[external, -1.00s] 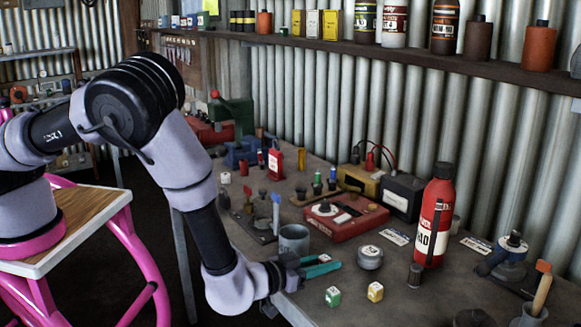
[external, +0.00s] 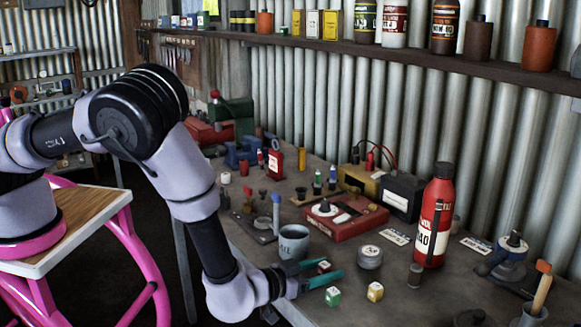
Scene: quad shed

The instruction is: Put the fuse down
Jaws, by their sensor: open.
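The fuse looks to be the small brown-red block (external: 324,266) with a pale marked top, near the bench's front edge. My gripper (external: 329,269) is open, with its teal fingers spread on either side of this block. The block appears to rest on the bench; I cannot tell whether a finger still touches it. The near finger hides part of its lower side. Two similar blocks, one green (external: 333,296) and one yellow (external: 375,291), stand on the bench in front and to the right.
A grey mug (external: 293,242) stands just behind my gripper. A round tin (external: 370,257) and a small dark cylinder (external: 415,275) are to the right, with a red bottle (external: 435,215) beyond. A red case (external: 345,217) lies behind. Bare bench shows around the yellow block.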

